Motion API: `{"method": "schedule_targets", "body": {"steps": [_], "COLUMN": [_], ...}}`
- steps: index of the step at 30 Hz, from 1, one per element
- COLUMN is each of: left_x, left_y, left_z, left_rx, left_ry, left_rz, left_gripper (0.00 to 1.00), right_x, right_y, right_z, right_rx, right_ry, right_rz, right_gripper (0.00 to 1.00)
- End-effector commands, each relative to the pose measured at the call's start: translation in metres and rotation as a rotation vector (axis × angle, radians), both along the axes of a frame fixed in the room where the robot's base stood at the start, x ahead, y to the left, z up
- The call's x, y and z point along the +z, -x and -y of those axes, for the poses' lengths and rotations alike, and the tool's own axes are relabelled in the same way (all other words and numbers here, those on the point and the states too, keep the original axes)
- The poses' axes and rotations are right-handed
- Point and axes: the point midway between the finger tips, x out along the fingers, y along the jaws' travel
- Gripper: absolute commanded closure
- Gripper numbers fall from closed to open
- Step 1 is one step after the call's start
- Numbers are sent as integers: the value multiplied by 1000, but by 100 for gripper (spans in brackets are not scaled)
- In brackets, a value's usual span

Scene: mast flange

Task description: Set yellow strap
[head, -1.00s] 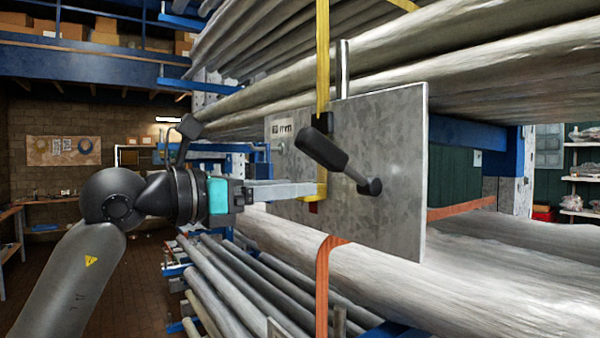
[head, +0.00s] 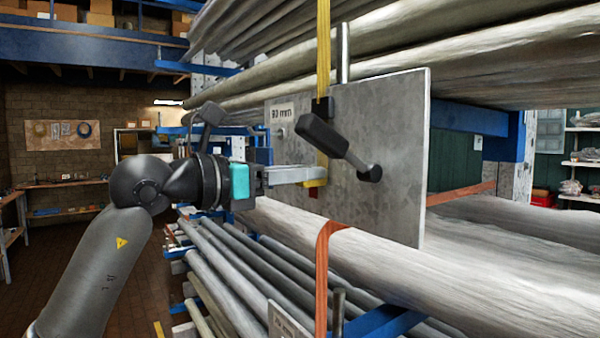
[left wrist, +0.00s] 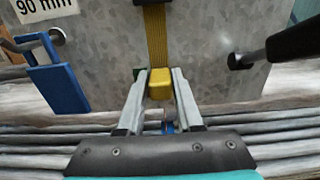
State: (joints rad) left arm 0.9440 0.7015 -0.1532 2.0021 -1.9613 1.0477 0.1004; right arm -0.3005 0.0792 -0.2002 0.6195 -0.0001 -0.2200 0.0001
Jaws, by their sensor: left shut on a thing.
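The yellow strap (head: 323,60) hangs down in front of the grey metal plate (head: 395,130) and passes a black guide on it. In the left wrist view the strap (left wrist: 155,35) ends in a yellow end piece (left wrist: 160,84). My left gripper (head: 318,175) is shut on this end piece, low on the plate's face. The gripper also shows in the left wrist view (left wrist: 160,82), a finger on each side of the end piece. My right gripper is not in view.
A black-handled lever (head: 338,145) sticks out from the plate, just right of the strap. A blue padlock-like piece (left wrist: 57,88) hangs at left in the wrist view. An orange strap (head: 322,270) crosses the pipes below. Long pipes fill the rack.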

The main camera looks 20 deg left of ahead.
Motion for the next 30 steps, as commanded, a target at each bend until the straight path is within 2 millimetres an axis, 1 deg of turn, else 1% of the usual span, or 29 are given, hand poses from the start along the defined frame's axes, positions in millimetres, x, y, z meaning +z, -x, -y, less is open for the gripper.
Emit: {"method": "schedule_targets", "body": {"steps": [1, 4, 30], "left_x": [0, 0, 0], "left_y": [0, 0, 0], "left_z": [0, 0, 0], "left_rx": [0, 0, 0], "left_ry": [0, 0, 0], "left_rz": [0, 0, 0], "left_gripper": [89, 100, 100], "right_x": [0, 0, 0], "right_y": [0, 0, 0], "right_z": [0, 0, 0], "right_rx": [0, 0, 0], "right_ry": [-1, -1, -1], "right_rz": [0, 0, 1], "right_gripper": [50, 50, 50]}}
